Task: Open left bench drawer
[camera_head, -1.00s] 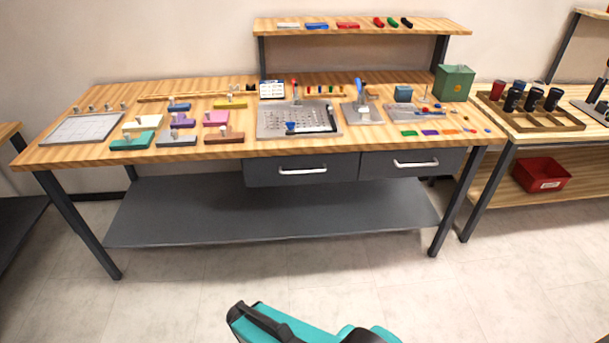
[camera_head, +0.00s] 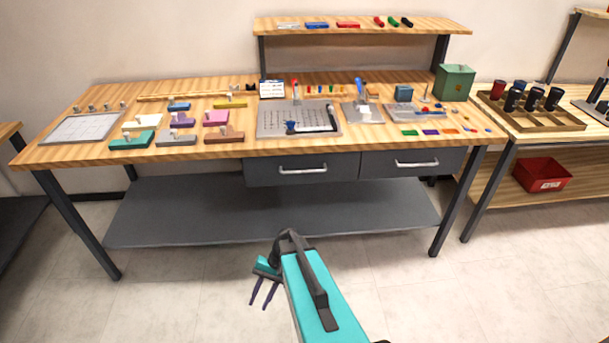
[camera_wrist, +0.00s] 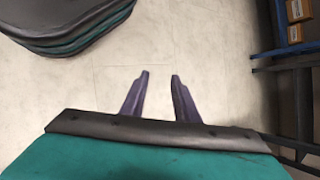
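The left bench drawer (camera_head: 262,171) is a dark grey front with a silver bar handle (camera_head: 302,169), under the wooden bench top. It looks closed. The right drawer (camera_head: 440,163) beside it, with its own handle, also looks closed. My gripper (camera_head: 261,306) is in front of the bench, low over the floor, below and apart from the left drawer. Its purple fingers point down. In the wrist view the two fingers (camera_wrist: 160,75) stand apart with only pale floor between them. The drawers do not clearly show in the wrist view.
The bench top (camera_head: 215,150) holds coloured blocks, a perforated plate and a green box (camera_head: 454,83). A grey lower shelf (camera_head: 180,215) runs beneath the drawers. A second bench with a red bin (camera_head: 542,175) stands at the right. The floor in front is clear.

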